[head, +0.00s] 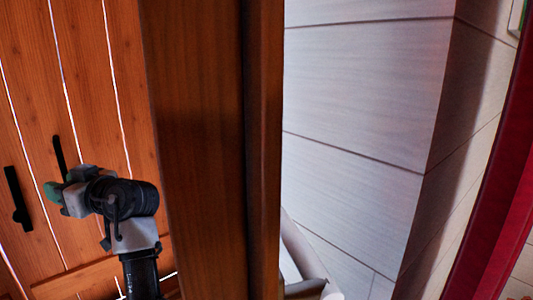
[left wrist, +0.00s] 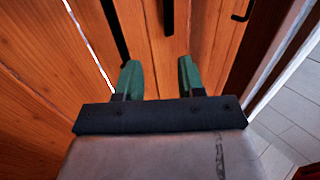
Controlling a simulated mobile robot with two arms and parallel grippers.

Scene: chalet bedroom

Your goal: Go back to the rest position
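My left gripper (head: 58,193) is at the lower left of the head view, in front of an orange wooden panelled front. In the left wrist view its two green fingers (left wrist: 159,78) stand apart with nothing between them. Dark handles are on the wood beyond the fingers: one long black handle (left wrist: 113,30) and a shorter one (left wrist: 168,16). Whether the fingertips touch the wood cannot be told, but no handle lies between them. My right gripper is in neither view.
A dark wooden post (head: 205,150) stands close, right of my left arm. Beyond it is a pale panelled wall (head: 365,90) with a corner. A dark red upright surface (head: 505,180) is at the right edge. Pale floor (left wrist: 290,125) shows at the right in the wrist view.

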